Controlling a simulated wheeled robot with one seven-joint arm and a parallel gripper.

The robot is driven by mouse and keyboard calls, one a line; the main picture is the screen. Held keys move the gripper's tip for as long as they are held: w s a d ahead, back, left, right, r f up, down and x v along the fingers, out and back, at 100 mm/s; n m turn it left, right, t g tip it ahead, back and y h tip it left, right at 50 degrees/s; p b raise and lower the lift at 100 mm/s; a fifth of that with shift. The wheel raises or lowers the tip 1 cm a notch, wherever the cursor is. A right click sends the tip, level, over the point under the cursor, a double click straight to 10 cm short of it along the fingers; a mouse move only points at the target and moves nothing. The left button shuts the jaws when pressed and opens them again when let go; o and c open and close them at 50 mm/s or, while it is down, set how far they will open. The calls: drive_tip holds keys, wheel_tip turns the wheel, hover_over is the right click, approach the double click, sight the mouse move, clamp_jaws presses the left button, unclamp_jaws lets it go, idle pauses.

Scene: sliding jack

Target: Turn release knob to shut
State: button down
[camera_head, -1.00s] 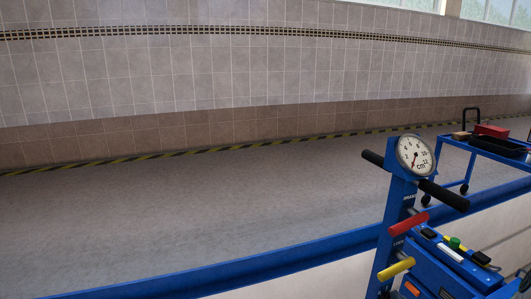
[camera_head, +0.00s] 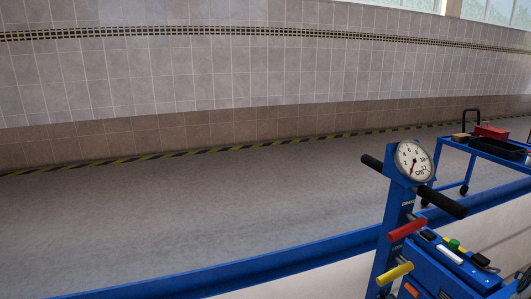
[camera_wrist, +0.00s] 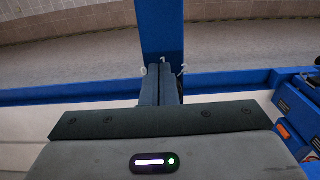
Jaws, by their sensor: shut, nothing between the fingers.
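The release knob cannot be made out in either view. In the wrist view a blue upright post (camera_wrist: 160,25) rises ahead of my gripper (camera_wrist: 161,72), with small pale marks beside the fingertips. The fingers are shut and empty, and they cover part of the post. I cannot tell whether they touch it. In the head view the jack's blue column (camera_head: 397,207) carries a round white gauge (camera_head: 413,160), a red handle (camera_head: 407,230) and a yellow handle (camera_head: 395,273). My gripper is not in the head view.
Black handlebar grips (camera_head: 443,202) stick out beside the gauge. A blue box (camera_head: 440,268) with a green button (camera_head: 454,245) adjoins the column. A blue rail (camera_head: 230,272) crosses the front. A blue trolley (camera_head: 470,150) stands behind right. The floor (camera_head: 200,215) at left is clear.

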drive_tip(key=v, duration=0.6)
drive_tip(key=shift+w+p, duration=0.1)
drive_tip(key=shift+p, duration=0.2)
